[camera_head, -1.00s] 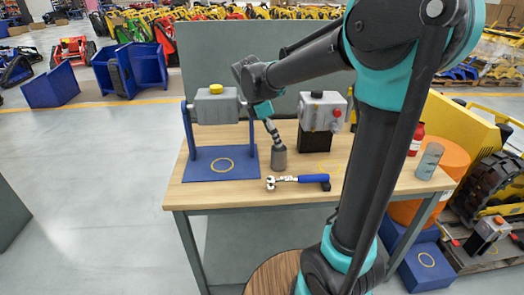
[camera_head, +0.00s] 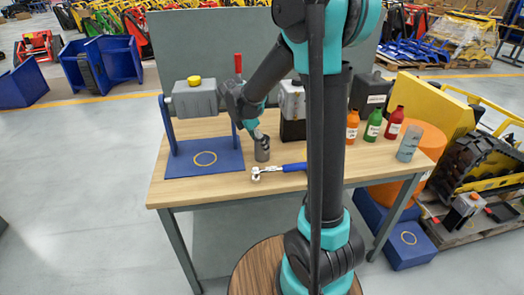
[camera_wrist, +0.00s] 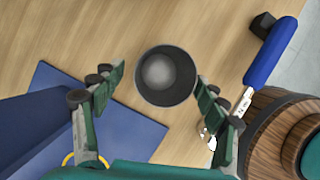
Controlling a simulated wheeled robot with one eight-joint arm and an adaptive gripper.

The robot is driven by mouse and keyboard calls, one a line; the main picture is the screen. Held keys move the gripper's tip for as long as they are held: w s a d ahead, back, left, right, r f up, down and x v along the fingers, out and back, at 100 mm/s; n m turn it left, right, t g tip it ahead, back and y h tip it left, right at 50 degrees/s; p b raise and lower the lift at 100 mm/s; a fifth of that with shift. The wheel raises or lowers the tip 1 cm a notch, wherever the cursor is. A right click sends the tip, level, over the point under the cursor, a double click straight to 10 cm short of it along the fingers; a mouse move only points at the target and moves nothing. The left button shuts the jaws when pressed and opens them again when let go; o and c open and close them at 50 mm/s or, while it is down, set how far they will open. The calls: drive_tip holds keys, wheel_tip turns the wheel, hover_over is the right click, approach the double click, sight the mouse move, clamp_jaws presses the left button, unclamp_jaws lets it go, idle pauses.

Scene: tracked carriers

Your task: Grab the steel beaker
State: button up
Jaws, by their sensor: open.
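The steel beaker (camera_head: 262,149) is a small grey cylinder standing upright on the wooden table, just right of the blue stand. In the wrist view the beaker (camera_wrist: 166,76) shows from above, open and with nothing visible inside. My gripper (camera_wrist: 160,78) is open, with one finger on each side of the beaker and gaps visible between the fingers and its wall. In the head view my gripper (camera_head: 257,134) is just above the beaker's rim; its fingers are partly unclear there.
The blue stand (camera_head: 204,159) with a grey box is at left. Orange, green and red bottles (camera_head: 374,124) and a grey cylinder (camera_head: 408,144) stand at right. The table's front (camera_head: 215,188) is clear.

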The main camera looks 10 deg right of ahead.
drive_tip(key=shift+d+x, duration=0.15)
drive_tip(key=shift+x, duration=1.15)
drive_tip(key=shift+d+x, duration=0.1)
drive_tip(key=shift+x, duration=1.25)
drive_tip(key=shift+r, duration=0.15)
drive_tip(key=c, duration=1.3)
